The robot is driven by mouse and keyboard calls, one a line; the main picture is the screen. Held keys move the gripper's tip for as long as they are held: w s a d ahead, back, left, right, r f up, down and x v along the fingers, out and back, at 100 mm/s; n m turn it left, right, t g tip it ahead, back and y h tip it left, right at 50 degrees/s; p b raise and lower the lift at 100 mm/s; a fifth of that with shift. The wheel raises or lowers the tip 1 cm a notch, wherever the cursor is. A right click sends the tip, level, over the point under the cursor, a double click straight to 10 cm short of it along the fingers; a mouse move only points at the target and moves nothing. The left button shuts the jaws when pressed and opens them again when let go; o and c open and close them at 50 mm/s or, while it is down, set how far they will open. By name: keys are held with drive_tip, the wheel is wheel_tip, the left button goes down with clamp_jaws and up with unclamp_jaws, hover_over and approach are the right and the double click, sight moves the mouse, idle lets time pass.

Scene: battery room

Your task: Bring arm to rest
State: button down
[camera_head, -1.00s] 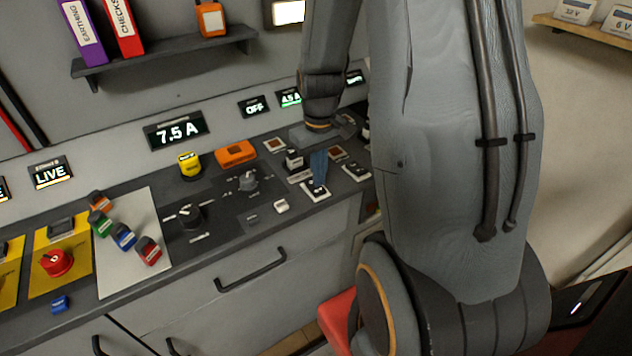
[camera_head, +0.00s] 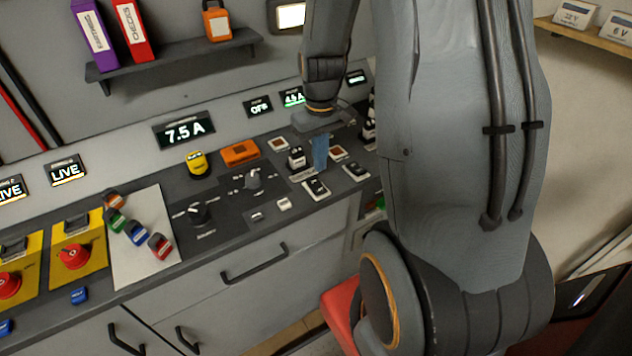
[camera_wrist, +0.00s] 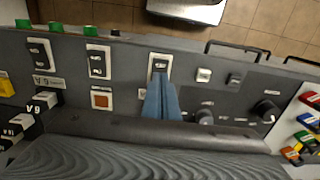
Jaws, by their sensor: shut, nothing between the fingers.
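My gripper (camera_head: 320,152) hangs from my arm over the right part of the dark control counter (camera_head: 235,232). Its blue fingers point down and are together, with nothing between them. In the wrist view my gripper (camera_wrist: 160,98) is over the counter, its tips close to a white-framed rocker switch (camera_wrist: 160,66). In the head view that switch (camera_head: 316,188) is just below the fingertips. A gap seems to show between tips and switch, but contact is hard to judge.
Rotary knobs (camera_head: 254,180), an orange block (camera_head: 240,153) and a yellow padlock-like piece (camera_head: 197,163) are nearby. Coloured padlock-like tags lie on a pale mat (camera_head: 143,255). Red stop buttons (camera_head: 75,256) are at left. A shelf (camera_head: 170,60) with binders hangs above.

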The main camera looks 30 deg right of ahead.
drive_tip(key=s+a+r+t+b, duration=0.1)
drive_tip(key=s+a+b, duration=0.5)
drive_tip(key=a, duration=0.7)
drive_tip(key=shift+s, duration=0.85)
drive_tip(key=shift+d, duration=0.1)
